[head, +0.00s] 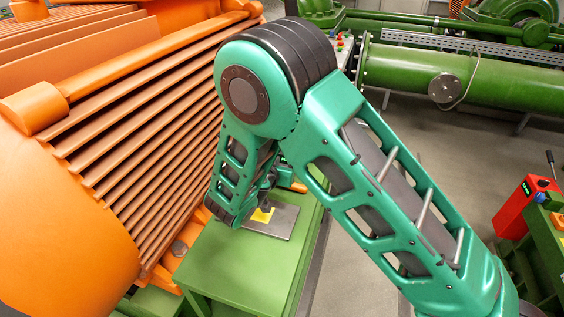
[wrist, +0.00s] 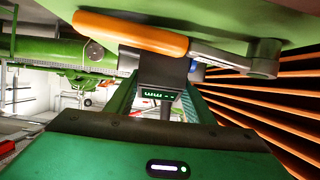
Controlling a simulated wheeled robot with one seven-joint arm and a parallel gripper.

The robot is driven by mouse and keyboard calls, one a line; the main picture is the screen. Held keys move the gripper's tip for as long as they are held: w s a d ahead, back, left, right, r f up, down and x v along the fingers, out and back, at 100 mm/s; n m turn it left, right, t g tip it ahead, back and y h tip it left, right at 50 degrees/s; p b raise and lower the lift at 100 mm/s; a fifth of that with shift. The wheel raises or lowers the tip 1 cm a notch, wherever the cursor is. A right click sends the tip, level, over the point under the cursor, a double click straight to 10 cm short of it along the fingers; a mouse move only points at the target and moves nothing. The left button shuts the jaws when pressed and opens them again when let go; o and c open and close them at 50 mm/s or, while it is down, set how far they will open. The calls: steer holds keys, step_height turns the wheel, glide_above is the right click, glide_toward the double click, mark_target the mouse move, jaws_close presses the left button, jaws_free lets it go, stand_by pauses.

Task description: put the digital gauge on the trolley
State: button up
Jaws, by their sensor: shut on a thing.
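In the wrist view a dark block with a small green lit readout, the digital gauge (wrist: 158,94), sits in the middle. My gripper (wrist: 160,84) is shut on it, with a green bar showing on each side. In the head view my gripper (head: 268,188) is low behind my forearm, over the far part of a green bench. The gauge cannot be made out there, as my arm hides it. I cannot clearly identify the trolley in either view.
The green bench top (head: 235,262) has a grey plate (head: 283,222) with a yellow patch. An orange-handled tool (wrist: 135,32) lies close to the gauge. A finned orange motor (head: 150,130) stands left of the bench.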

steer(key=o, duration=1.2)
steer(key=v, duration=1.2)
steer(key=w+d+r+m+g+h, duration=0.1)
steer(key=d+r+g, duration=0.1)
steer(key=d, duration=0.6)
steer(key=w+d+r+m+g+h, duration=0.1)
steer(key=d+g+h, duration=0.1)
steer(key=d, duration=0.6)
steer(key=s+d+r+m+g+y, duration=0.1)
steer(key=s+d+r+g, duration=0.2)
steer(key=d, duration=0.6)
steer(key=s+d+m+g, duration=0.1)
steer(key=s+d+g, duration=0.25)
steer(key=d, duration=0.55)
steer(key=s+d+r+g+y, duration=0.1)
steer(key=s+d+y, duration=0.1)
steer(key=s+d, duration=0.35)
steer(key=s+d+r+g+y, duration=0.1)
steer(key=s+d, duration=0.2)
steer(key=s, duration=0.6)
steer(key=s+r+n+y, duration=0.1)
steer(key=s+r+y, duration=0.1)
steer(key=s, duration=1)
steer(key=shift+a+n+y, duration=0.25)
steer(key=shift+n+y, duration=0.05)
steer(key=shift+y, duration=0.6)
